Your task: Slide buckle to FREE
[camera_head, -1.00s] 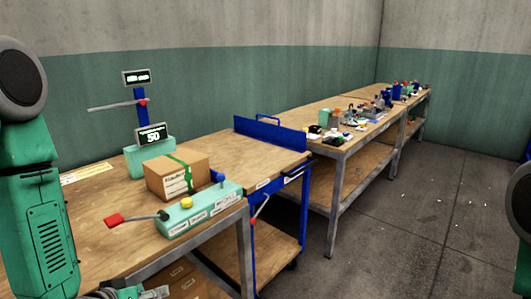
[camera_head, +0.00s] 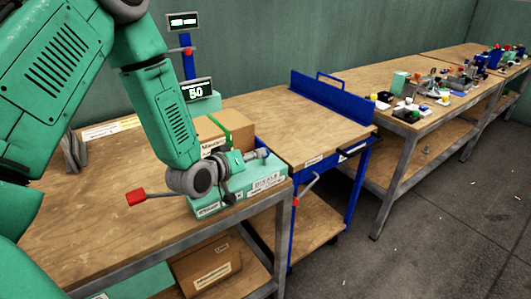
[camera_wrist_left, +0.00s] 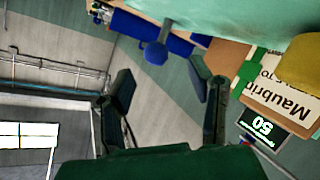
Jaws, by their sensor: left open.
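A mint control box (camera_head: 265,187) with white labels lies at the front edge of the near bench; I cannot read a FREE mark. A cardboard box (camera_head: 208,134) with a green strap (camera_head: 222,130) stands behind it. No part is clearly identifiable as the buckle. In the left wrist view, a blue knob on a grey stem (camera_wrist_left: 157,53) sticks out beside the mint surface, and a yellow button (camera_wrist_left: 302,62) is at right. My left gripper (camera_wrist_left: 165,92) is open and empty, with the knob above the gap between its fingers. My arm hides part of the control box. My right gripper is out of view.
A red-handled lever (camera_head: 136,197) juts out left of the control box. A blue cart (camera_head: 330,105) adjoins the bench; a cluttered table (camera_head: 430,100) lies beyond. The left bench top is mostly clear.

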